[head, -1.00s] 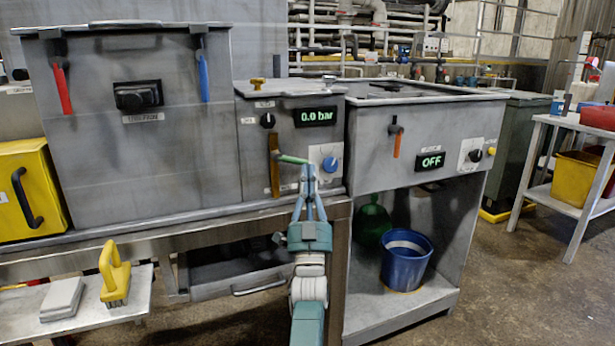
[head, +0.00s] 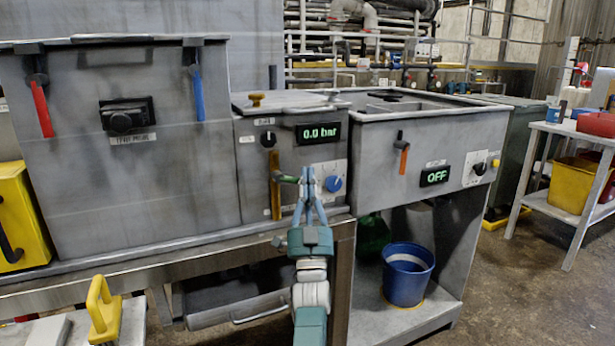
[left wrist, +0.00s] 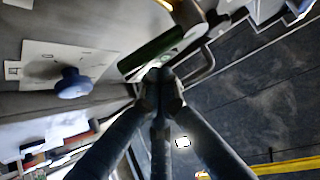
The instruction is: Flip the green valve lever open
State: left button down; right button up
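The green valve lever (head: 288,179) sticks out to the right from the brown vertical bar (head: 275,188) on the panel below the "0.0 bar" display (head: 318,132). Its right end meets the outline of my left gripper (head: 308,172), which partly hides it. In the left wrist view the lever (left wrist: 150,52) lies just beyond the fingertips (left wrist: 160,78). The fingertips are together, with nothing clearly seen between them. Whether they touch the lever I cannot tell. My right gripper is not in view.
A blue knob (head: 333,184) sits close right of the gripper; it also shows in the left wrist view (left wrist: 73,84). An orange lever (head: 403,160) and "OFF" display (head: 435,177) are further right. A blue bucket (head: 406,280) stands on the lower shelf.

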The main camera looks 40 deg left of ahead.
pick_arm(q)
jog(key=shift+s+a+f, duration=0.1)
jog(key=shift+a+f, duration=0.15)
jog(key=shift+f, duration=0.2)
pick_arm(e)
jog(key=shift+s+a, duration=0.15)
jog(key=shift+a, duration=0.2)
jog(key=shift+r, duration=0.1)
